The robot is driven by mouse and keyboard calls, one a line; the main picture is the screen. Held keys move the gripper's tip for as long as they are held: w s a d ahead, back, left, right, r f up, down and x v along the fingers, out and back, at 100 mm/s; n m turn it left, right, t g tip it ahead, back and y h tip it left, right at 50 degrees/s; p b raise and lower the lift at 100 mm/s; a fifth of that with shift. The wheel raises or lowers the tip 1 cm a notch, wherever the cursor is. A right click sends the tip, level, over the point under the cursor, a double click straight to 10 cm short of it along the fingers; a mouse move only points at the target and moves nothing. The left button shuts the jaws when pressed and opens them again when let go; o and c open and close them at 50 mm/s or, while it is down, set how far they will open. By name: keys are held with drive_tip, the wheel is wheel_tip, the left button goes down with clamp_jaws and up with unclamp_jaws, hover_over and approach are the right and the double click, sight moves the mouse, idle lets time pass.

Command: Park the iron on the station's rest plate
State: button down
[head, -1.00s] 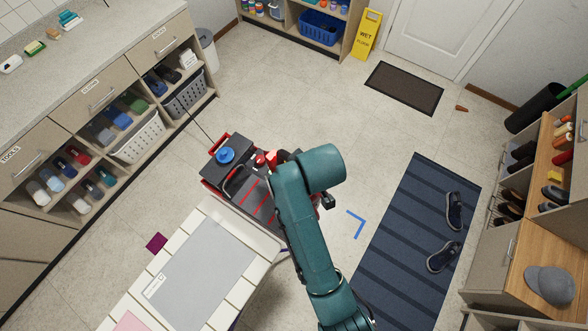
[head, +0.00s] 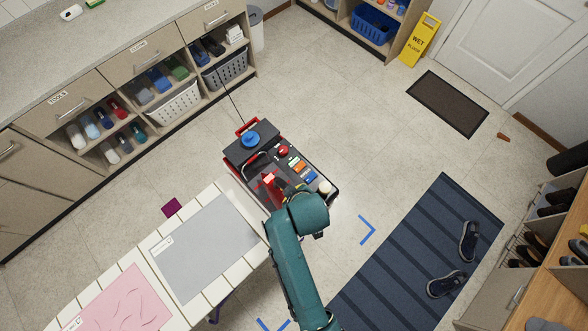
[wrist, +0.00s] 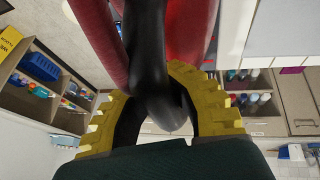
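The iron (wrist: 187,35) fills the top of the wrist view, with a red body and a black handle. My gripper (wrist: 155,112) has its yellow fingers on both sides of the black handle and appears shut on it. In the head view a red part of the iron (head: 268,181) shows over the dark, red-edged station (head: 247,155), beside my wrist. The station carries a blue cap, a red knob and several coloured buttons. I cannot pick out the rest plate; the iron and my arm cover the station's near part. Whether the iron touches the station is unclear.
A thin cord (head: 232,103) rises from the station's back. Shelves (head: 130,115) stand left; a striped mat (head: 415,255) with shoes lies right.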

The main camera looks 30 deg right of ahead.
drive_tip(key=shift+w+f, duration=0.1)
drive_tip(key=shift+f, duration=1.2)
drive_tip(key=c, duration=1.8)
unclamp_jaws()
drive_tip(key=shift+f, duration=0.2)
drive_tip(key=o, duration=0.6)
drive_tip(key=shift+c, duration=0.2)
